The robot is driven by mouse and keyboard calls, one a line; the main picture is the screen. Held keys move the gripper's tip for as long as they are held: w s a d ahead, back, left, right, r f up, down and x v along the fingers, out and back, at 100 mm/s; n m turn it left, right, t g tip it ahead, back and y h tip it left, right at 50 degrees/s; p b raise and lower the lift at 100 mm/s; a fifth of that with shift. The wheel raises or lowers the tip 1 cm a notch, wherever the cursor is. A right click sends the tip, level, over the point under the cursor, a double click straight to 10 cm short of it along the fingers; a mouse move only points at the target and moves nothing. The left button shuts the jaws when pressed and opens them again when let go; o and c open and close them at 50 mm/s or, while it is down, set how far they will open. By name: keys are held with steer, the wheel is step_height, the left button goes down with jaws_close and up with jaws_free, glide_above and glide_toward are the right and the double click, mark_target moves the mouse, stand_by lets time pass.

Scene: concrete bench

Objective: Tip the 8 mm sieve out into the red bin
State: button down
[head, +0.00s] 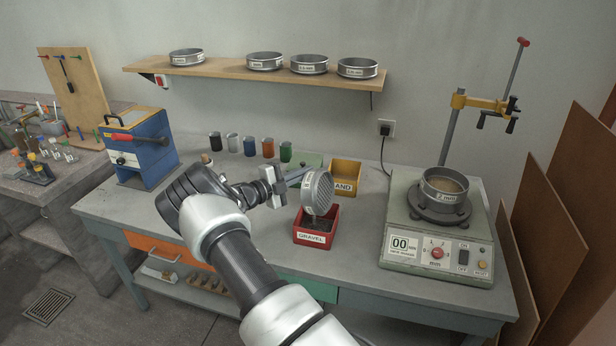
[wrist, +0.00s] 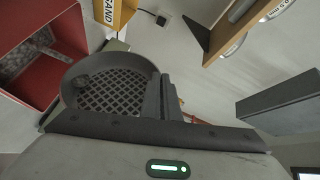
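The sieve (head: 319,188) is a round metal ring with a mesh bottom, tipped up on its side above the red bin (head: 315,239), which is labelled GRAVEL. The label on its rim is too small to read. My gripper (head: 277,184) is shut on the sieve's left side. Grey stones (wrist: 32,58) lie in the red bin (wrist: 72,28) there.
A yellow bin (head: 345,171) labelled SAND stands just behind the red bin. A shaker (head: 437,254) with a 2 mm sieve (head: 444,187) stands at right. Several coloured cups (head: 250,147) line the back. Several sieves sit on the wall shelf (head: 220,74).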

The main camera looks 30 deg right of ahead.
mark_target(314, 173)
steer(key=shift+w+a+f+n+h+b, duration=0.3)
steer(key=shift+w+n+b, duration=0.2)
steer(key=shift+b, duration=0.2)
steer(key=shift+w+a+f+n+h+b, duration=0.25)
steer(key=shift+w+n+b, duration=0.2)
steer(key=shift+b, duration=0.25)
steer(key=shift+w+a+r, duration=0.1)
steer(key=shift+w, duration=0.05)
stand_by(0.4)
steer(key=s+d+r+m+p, duration=0.1)
steer(key=p, duration=0.1)
steer(key=s+d+m+y+p, duration=0.1)
steer(key=s+p, duration=0.1)
steer(key=s+d+r+m+y+p, duration=0.1)
steer(key=s+p, duration=0.1)
steer(key=p, duration=0.1)
steer(key=shift+s+r+m, duration=0.1)
steer(key=shift+r+m, duration=0.15)
steer(key=shift+r, duration=0.1)
steer(key=s+d+f+m+t+y+b, duration=0.2)
steer(key=s+m+b, duration=0.4)
steer(key=b, duration=1)
steer(key=s+d+f+m+t+y+b, duration=0.2)
steer(key=s+d+m+t+y+b, duration=0.2)
steer(key=b, duration=1.2)
steer(key=shift+s+d+f+m+t, duration=0.35)
steer(key=shift+s+d+m, duration=1)
steer(key=shift+s, duration=0.5)
